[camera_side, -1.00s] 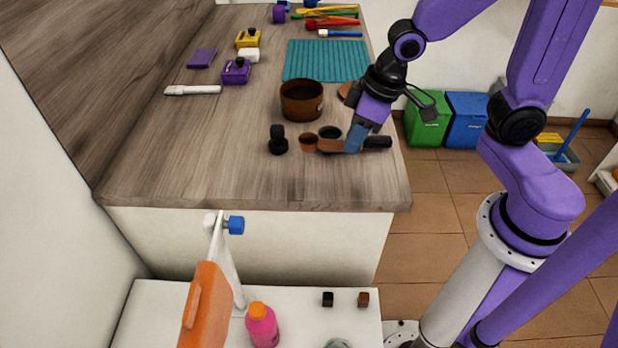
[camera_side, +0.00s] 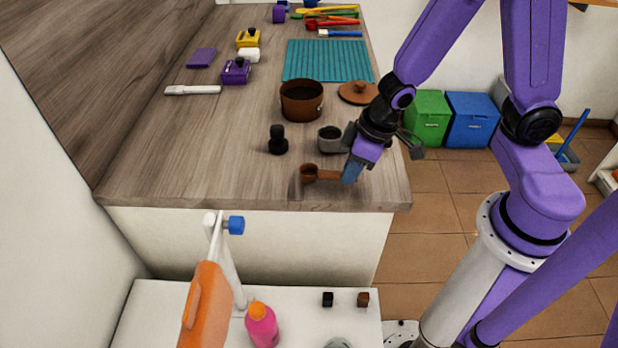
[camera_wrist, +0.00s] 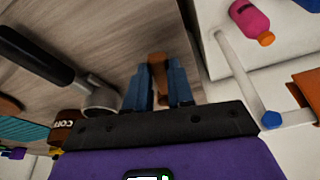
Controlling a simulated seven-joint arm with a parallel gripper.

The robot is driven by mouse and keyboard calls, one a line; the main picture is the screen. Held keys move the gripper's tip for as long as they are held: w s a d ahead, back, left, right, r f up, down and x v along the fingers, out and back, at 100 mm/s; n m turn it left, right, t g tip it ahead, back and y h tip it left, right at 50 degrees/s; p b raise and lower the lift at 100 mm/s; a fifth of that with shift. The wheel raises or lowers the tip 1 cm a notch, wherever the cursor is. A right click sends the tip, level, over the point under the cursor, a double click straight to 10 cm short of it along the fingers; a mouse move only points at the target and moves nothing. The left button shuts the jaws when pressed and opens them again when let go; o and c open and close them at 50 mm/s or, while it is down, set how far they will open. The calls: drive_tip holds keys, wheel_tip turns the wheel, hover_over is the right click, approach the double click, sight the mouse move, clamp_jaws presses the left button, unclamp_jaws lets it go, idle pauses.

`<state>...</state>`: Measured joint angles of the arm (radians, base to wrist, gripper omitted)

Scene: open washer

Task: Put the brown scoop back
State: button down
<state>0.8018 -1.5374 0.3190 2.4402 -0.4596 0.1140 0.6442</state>
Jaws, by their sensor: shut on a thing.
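The brown scoop (camera_side: 309,173) is held by its handle in my gripper (camera_side: 349,174), with its cup pointing left in the side view. It is close above the front part of the counter; I cannot tell whether it touches. In the wrist view the brown handle (camera_wrist: 158,64) shows between the two blue fingers of my gripper (camera_wrist: 158,84), which are shut on it. The brown canister (camera_side: 301,108) stands open on the counter, behind and left of the gripper. Its brown lid (camera_side: 358,92) lies to the canister's right.
A portafilter (camera_side: 329,139) lies just behind the scoop, its black handle (camera_wrist: 35,54) clear in the wrist view. A black tamper (camera_side: 278,142) stands left of it. A teal mat (camera_side: 327,60) lies further back. The counter's front left is clear.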

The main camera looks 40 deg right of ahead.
drive_tip(key=shift+f, duration=0.3)
idle(0.5)
drive_tip(key=c, duration=0.7)
unclamp_jaws()
drive_tip(key=shift+c, duration=0.2)
drive_tip(key=c, duration=0.4)
drive_tip(key=shift+r, duration=0.65)
drive_tip(key=v, duration=0.7)
drive_tip(key=shift+s+d+r, duration=0.15)
drive_tip(key=shift+s+r, duration=0.05)
drive_tip(key=shift+r, duration=0.1)
